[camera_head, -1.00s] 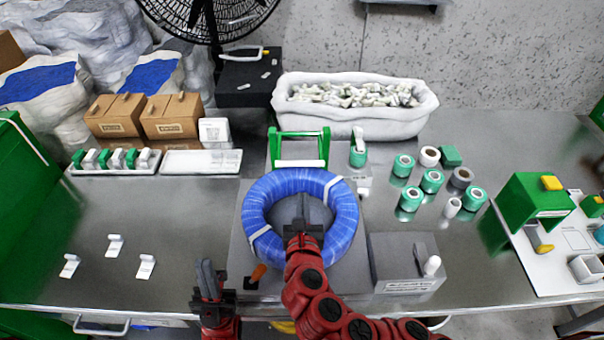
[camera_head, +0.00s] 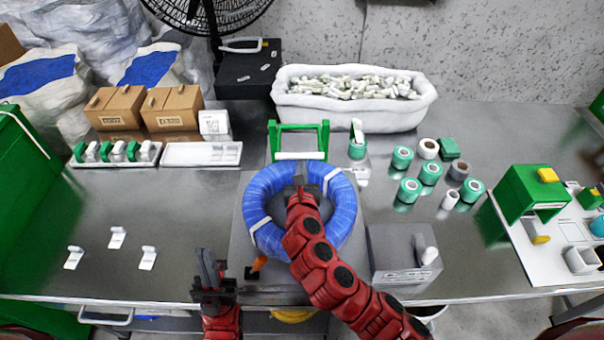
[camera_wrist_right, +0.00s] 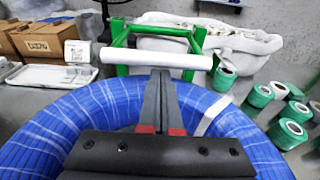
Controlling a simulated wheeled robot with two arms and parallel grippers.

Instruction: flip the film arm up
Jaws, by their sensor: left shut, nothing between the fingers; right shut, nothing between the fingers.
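The film arm is a green frame (camera_head: 325,140) with a white roll (camera_head: 300,156) across its near end, just behind the blue cable coil (camera_head: 345,212). In the right wrist view the white roll (camera_wrist_right: 155,58) lies level just beyond the fingertips, with the green frame (camera_wrist_right: 118,38) behind it. My right gripper (camera_head: 299,178) is shut and empty, over the far part of the coil and close to the roll. It also shows in the right wrist view (camera_wrist_right: 160,75); whether it touches the roll I cannot tell. My left gripper (camera_head: 206,258) is shut and empty at the table's front edge.
A white bin of small parts (camera_head: 300,112) stands behind the frame. Green and white rolls (camera_head: 402,158) stand to the right. A grey box (camera_head: 392,262) is at the front right. The left table is mostly clear around several small white pieces (camera_head: 117,237).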

